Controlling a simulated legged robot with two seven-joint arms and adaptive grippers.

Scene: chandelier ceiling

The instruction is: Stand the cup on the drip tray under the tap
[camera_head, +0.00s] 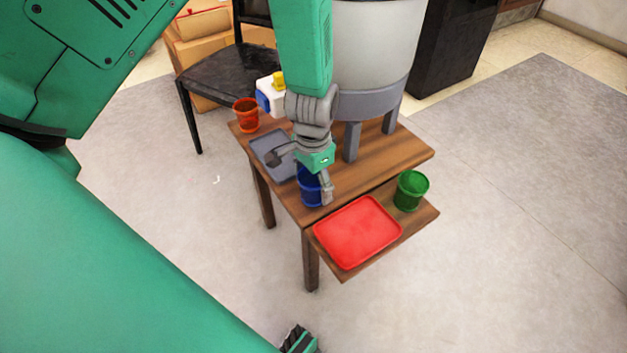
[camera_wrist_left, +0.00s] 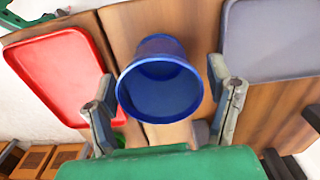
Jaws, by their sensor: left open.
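A blue cup (camera_head: 308,192) stands upright on the wooden table, near its front edge. My left gripper (camera_head: 302,174) is open above it. In the left wrist view the blue cup (camera_wrist_left: 160,85) is between the two spread fingers, with gaps on both sides, and its open mouth faces the camera. A grey tray (camera_head: 268,150) lies on the table to the left of the cup; it also shows in the left wrist view (camera_wrist_left: 270,40). A pale tank (camera_head: 375,45) on a grey legged stand rises behind my arm. I cannot see its tap.
A red tray (camera_head: 357,232) and a green cup (camera_head: 411,190) are on the lower wooden board at the front right. An orange cup (camera_head: 246,115) and a white-and-blue item (camera_head: 268,95) stand at the back left. A black chair (camera_head: 232,75) is behind the table.

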